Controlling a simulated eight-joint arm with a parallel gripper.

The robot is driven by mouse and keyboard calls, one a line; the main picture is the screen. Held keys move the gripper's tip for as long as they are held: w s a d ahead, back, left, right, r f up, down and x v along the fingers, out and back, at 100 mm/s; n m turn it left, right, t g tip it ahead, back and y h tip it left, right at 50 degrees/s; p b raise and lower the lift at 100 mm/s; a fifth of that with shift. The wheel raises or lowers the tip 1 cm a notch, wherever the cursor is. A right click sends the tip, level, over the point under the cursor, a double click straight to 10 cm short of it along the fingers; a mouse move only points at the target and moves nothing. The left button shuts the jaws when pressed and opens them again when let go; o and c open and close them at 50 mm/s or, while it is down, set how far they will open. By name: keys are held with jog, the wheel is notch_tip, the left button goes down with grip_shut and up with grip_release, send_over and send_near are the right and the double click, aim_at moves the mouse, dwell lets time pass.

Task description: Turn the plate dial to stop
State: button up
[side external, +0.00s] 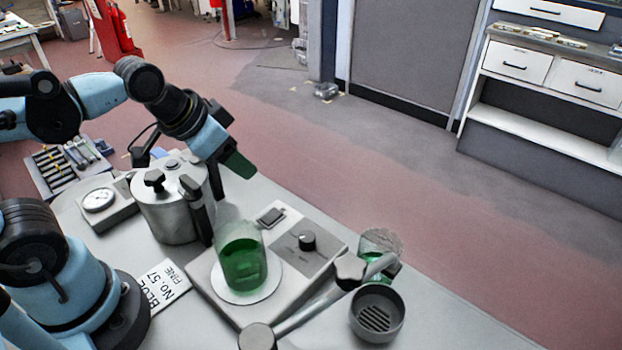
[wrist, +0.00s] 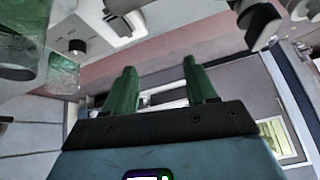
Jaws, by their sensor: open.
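The grey hot plate unit (side external: 215,298) stands on the table with a round white plate (side external: 268,289) on top. Its dial (side external: 307,241) is a small black knob on the dark panel, right of the beaker. A dark knob that looks like this dial shows at upper left in the wrist view (wrist: 77,46). A glass beaker of green liquid (side external: 243,262) stands on the white plate. My gripper (side external: 240,166) is above and behind the unit, apart from the dial. In the wrist view its green fingers (wrist: 159,66) are spread with nothing between them.
A dark switch (side external: 271,215) sits at the unit's back corner. A metal canister (side external: 170,213) and a round gauge (side external: 98,200) stand left.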

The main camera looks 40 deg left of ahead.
jog(key=w+d+r+m+g, duration=0.25)
jog(key=d+m, duration=0.45)
jog(key=m, duration=0.4)
jog(key=m+g, duration=0.4)
jog(key=m, duration=0.9)
send_near(308, 236)
jog(key=shift+y, duration=0.3)
notch_tip(308, 236, down, 9)
jog(key=shift+d+r, duration=0.1)
grip_shut()
